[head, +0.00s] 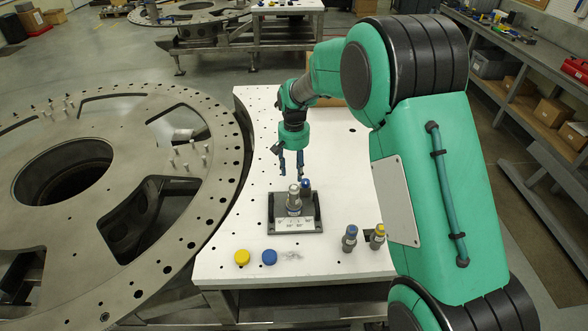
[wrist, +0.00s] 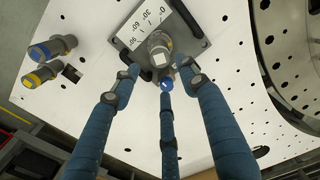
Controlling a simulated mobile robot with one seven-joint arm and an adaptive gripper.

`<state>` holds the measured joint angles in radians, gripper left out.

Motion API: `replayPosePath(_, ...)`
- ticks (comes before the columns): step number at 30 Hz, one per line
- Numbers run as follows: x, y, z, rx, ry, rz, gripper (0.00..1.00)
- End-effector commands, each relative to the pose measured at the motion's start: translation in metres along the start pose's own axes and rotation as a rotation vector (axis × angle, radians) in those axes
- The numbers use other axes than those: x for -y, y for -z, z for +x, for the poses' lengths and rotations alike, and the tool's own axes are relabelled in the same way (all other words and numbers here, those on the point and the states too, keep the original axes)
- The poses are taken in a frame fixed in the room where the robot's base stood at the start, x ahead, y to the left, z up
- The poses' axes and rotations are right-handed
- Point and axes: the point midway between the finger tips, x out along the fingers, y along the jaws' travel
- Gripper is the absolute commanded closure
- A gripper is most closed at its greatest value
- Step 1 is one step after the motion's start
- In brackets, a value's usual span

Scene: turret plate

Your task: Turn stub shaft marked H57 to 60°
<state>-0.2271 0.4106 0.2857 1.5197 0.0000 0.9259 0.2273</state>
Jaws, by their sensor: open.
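A grey stub shaft (head: 294,197) with a squared pale top stands upright on a dark base plate (head: 273,212) on the white table. It also shows in the wrist view (wrist: 158,52). A white scale label (wrist: 150,20) marked 0, 30, 60 and 90 lies beside it. I cannot read H57 or make out the shaft's angle.
Two other shafts, blue-ringed (head: 349,238) and yellow-ringed (head: 377,237), stand at the table's front right. A yellow cap (head: 242,257) and a blue cap (head: 270,257) lie near the front edge. A large round metal turret plate (head: 200,205) borders the table on the left.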

Motion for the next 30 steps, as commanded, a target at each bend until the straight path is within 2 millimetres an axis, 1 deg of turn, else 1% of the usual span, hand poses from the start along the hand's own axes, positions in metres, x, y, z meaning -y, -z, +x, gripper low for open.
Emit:
replayPosePath(5,0.000,0.000,0.003,0.000,0.000,0.000,0.56)
replayPosePath(11,0.000,0.000,0.011,0.000,0.000,0.000,0.56)
replayPosePath(30,0.000,0.000,0.058,0.000,0.000,0.000,0.56)
